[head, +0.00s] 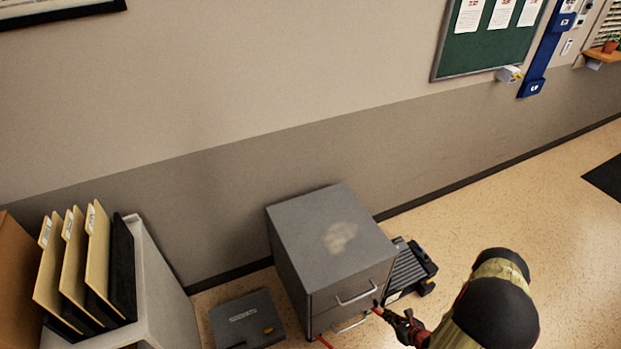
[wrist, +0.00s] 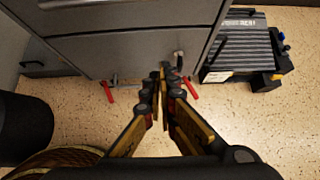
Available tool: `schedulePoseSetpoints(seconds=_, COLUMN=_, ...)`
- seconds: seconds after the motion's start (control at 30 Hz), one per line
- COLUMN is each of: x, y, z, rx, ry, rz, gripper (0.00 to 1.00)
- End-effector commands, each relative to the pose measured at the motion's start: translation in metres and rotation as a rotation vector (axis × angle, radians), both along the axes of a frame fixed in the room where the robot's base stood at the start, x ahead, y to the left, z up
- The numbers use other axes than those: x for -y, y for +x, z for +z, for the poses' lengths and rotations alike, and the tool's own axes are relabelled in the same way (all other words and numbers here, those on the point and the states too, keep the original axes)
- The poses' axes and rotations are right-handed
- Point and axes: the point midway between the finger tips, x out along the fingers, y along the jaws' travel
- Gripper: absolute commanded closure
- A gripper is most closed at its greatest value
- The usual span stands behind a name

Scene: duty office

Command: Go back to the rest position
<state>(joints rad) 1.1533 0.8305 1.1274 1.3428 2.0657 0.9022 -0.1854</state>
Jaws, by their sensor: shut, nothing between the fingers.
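My gripper (wrist: 165,76) shows in the wrist view with its yellow and dark fingers brought together at the tips, holding nothing. In the head view my gripper (head: 382,311) is at the lower right, in front of the grey drawer cabinet (head: 315,240). The fingertips are close to the cabinet's front, by the lower handle (head: 350,326); I cannot tell whether they touch it. The cabinet front (wrist: 130,50) fills the top of the wrist view. Small red pieces (wrist: 107,91) show near the handle on both sides.
A black ridged case (head: 410,270) lies on the floor right of the cabinet. A flat grey case (head: 247,320) lies to its left. A white unit (head: 160,270) with upright folders (head: 75,260) stands at far left. Open floor (head: 500,215) extends right.

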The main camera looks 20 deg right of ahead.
Motion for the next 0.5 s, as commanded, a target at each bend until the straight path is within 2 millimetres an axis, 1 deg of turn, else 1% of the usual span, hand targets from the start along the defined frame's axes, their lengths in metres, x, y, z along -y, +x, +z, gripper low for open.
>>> schedulePoseSetpoints(seconds=0.1, x=-0.001, y=0.0, z=0.0, rx=0.0, ry=0.012, rz=-0.004, gripper=1.0)
schedulePoseSetpoints(seconds=0.17, x=-0.009, y=0.0, z=0.001, rx=0.004, ry=0.02, rz=0.026, gripper=1.0)
schedulePoseSetpoints(seconds=0.27, x=-0.045, y=-0.006, z=0.004, rx=0.007, ry=0.065, rz=0.113, gripper=1.0)
schedulePoseSetpoints(seconds=0.3, x=-0.062, y=-0.01, z=0.008, rx=0.01, ry=0.085, rz=0.163, gripper=1.0)
schedulePoseSetpoints(seconds=0.37, x=-0.083, y=-0.014, z=0.019, rx=0.019, ry=0.108, rz=0.248, gripper=1.0)
schedulePoseSetpoints(seconds=0.4, x=-0.091, y=-0.015, z=0.031, rx=0.029, ry=0.114, rz=0.307, gripper=1.0)
schedulePoseSetpoints(seconds=0.47, x=-0.1, y=-0.015, z=0.052, rx=0.044, ry=0.109, rz=0.403, gripper=1.0)
schedulePoseSetpoints(seconds=0.5, x=-0.105, y=-0.015, z=0.069, rx=0.054, ry=0.1, rz=0.475, gripper=1.0)
